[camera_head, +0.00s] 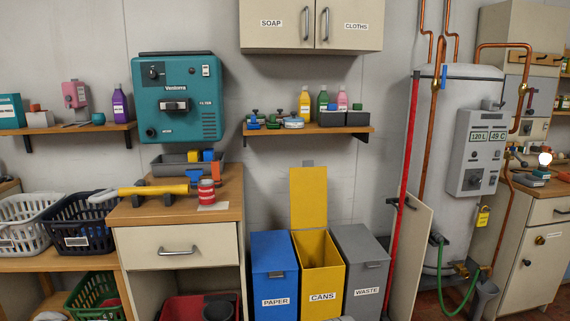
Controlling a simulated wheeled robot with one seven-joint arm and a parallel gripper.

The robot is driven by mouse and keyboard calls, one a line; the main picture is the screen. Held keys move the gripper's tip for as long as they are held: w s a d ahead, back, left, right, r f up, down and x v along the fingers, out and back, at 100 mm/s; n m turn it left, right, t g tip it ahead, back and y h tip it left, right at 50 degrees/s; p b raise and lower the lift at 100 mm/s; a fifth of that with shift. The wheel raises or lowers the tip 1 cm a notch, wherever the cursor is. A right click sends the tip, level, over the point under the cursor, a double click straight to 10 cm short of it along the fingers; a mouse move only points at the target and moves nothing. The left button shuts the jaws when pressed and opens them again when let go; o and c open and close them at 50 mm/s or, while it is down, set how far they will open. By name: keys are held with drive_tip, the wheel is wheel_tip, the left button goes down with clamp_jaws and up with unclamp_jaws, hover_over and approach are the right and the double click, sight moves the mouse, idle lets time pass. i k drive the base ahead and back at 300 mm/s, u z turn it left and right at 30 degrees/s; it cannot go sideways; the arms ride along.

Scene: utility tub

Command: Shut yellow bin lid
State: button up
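The yellow bin (334,275), labelled CANS, stands on the floor between a blue bin and a grey bin. Its yellow lid (308,198) is open and stands upright at the back of the bin, near the wall. The open mouth and part of the dark inside show. The lid's top edge reaches to just below the wall shelf. My gripper cannot be made out in this view.
The blue PAPER bin (273,272) and the grey WASTE bin (361,266) have shut lids. A wooden shelf (308,131) with bottles hangs above. A drawer cabinet (178,246) stands left. A red pole (403,190) and a boiler (465,150) stand right.

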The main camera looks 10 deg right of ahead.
sight(308, 183)
drive_tip(key=u, duration=0.45)
drive_tip(key=i, duration=0.9)
drive_tip(key=u, duration=0.15)
